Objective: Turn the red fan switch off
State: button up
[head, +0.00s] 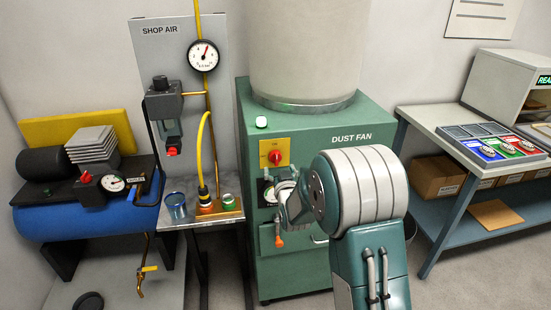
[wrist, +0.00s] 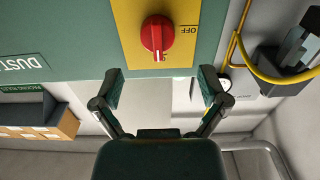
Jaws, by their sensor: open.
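The red fan switch (head: 275,157) is a round knob on a yellow plate (head: 276,146) on the front of the green dust fan cabinet (head: 330,120). In the wrist view the red knob (wrist: 157,35) is at the top middle, its white pointer line facing down in the picture. The word OFF is on the yellow plate (wrist: 185,55) to its right, and the pointer does not face it. My gripper (wrist: 160,87) is open and empty, with fingers spread below the knob in the wrist view, apart from it. In the head view my arm hides most of the gripper.
An orange-tipped handle (head: 279,240) sits low on the cabinet. To the left are the shop air panel (head: 165,60), a yellow hose (head: 202,150), a small table with cans and a blue compressor (head: 90,225). A workbench (head: 440,120) with coloured trays is at right.

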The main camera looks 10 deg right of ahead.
aim_at(276, 160)
jog(key=w, duration=0.6)
jog(key=shift+d, duration=0.15)
jog(key=shift+c, duration=0.4)
jog(key=c, duration=1.1)
